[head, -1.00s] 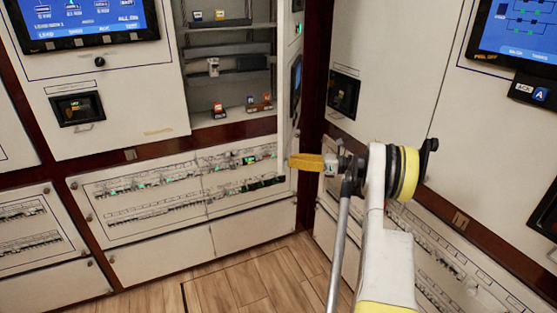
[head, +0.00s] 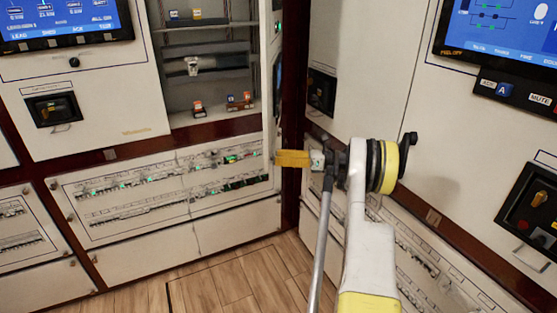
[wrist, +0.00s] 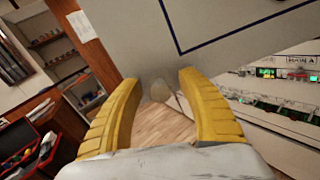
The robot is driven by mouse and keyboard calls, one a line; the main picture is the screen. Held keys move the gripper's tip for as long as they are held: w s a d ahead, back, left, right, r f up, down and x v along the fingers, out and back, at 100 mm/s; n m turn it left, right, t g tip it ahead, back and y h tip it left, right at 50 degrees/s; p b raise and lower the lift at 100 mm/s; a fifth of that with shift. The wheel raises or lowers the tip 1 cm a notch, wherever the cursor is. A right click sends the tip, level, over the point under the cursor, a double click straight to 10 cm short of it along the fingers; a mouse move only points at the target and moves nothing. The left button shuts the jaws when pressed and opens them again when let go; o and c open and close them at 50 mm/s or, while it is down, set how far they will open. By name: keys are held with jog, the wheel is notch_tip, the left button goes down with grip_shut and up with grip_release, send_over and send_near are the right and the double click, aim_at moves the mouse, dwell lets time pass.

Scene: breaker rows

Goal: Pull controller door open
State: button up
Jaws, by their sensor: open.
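The controller door (head: 268,75) shows almost edge-on in the head view, swung out from an open cabinet with shelves. My gripper (head: 279,158) is at the door's lower end, its yellow fingers pointing left. In the wrist view a large pale panel with a dark blue line, apparently the door (wrist: 200,35), lies just beyond my gripper (wrist: 160,88). The two yellow fingers are spread, with nothing clearly held between them. I cannot tell whether a finger touches the door.
The open cabinet (head: 207,62) holds small breakers on its shelves. A row panel of breakers (head: 165,185) runs below it. A wall panel with a screen (head: 497,30) stands close on the right of my arm. Wooden floor (head: 225,280) is clear in front.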

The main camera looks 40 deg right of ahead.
jog(key=shift+f, duration=0.15)
notch_tip(320, 180, up, 10)
jog(key=shift+r, duration=0.1)
dwell(0.5)
